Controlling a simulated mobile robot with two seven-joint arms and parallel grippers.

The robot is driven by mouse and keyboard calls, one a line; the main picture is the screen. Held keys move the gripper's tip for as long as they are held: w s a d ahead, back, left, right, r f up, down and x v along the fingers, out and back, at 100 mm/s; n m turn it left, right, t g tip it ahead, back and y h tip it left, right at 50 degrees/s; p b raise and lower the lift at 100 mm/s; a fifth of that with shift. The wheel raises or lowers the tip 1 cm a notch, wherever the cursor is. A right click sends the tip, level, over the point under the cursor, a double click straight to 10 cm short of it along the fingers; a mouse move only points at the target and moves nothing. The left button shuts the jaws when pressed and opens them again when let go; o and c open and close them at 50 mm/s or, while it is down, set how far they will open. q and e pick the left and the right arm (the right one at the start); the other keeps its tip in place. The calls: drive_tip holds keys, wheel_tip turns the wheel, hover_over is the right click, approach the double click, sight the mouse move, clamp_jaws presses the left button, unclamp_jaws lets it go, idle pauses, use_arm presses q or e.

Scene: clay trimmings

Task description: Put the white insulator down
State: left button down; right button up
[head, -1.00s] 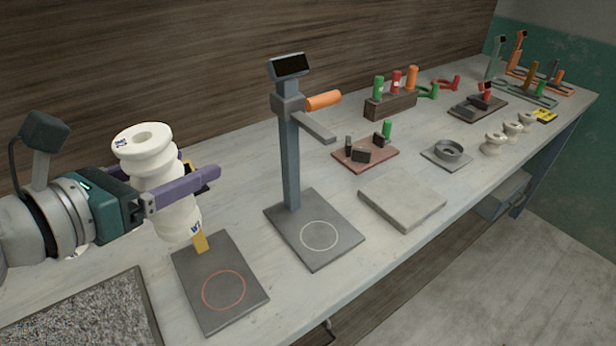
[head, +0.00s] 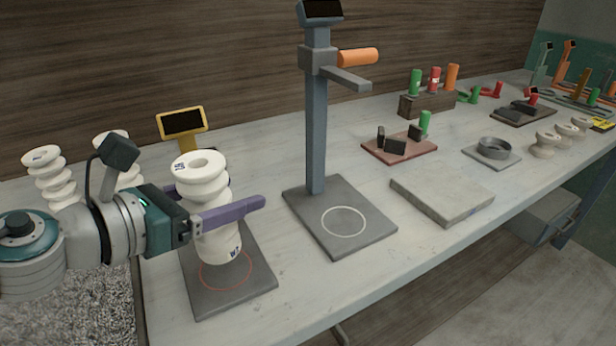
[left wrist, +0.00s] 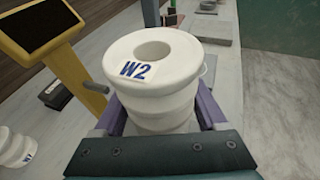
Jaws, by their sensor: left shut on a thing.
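The white insulator (head: 203,180) is a ribbed white piece with a hole in its top and a blue label. In the left wrist view the label on the insulator (left wrist: 178,52) reads W2. My left gripper (head: 222,208) has purple fingers, shut around the insulator's sides, and holds it upright. The insulator's lower end is over the dark plate (head: 256,283) with the red circle, at the foot of a yellow stand (head: 181,124) with a black screen. I cannot tell whether it touches the plate. The far finger is mostly hidden. My right gripper is not in view.
A grey stand (head: 317,130) with an orange handle rises to the right, its base marked with a white circle. More white insulators (head: 45,170) stand at left. A grey slab (head: 441,191) lies on the table at right. A speckled grey surface (head: 100,300) is at front left.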

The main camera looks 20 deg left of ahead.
use_arm(q)
drive_tip(key=b, duration=0.3)
hover_over(241, 256)
drive_tip(key=shift+f, duration=2.05)
drive_tip(key=shift+f+b, duration=0.25)
drive_tip(key=shift+b, duration=0.1)
unclamp_jaws()
drive_tip(key=shift+r, duration=0.1)
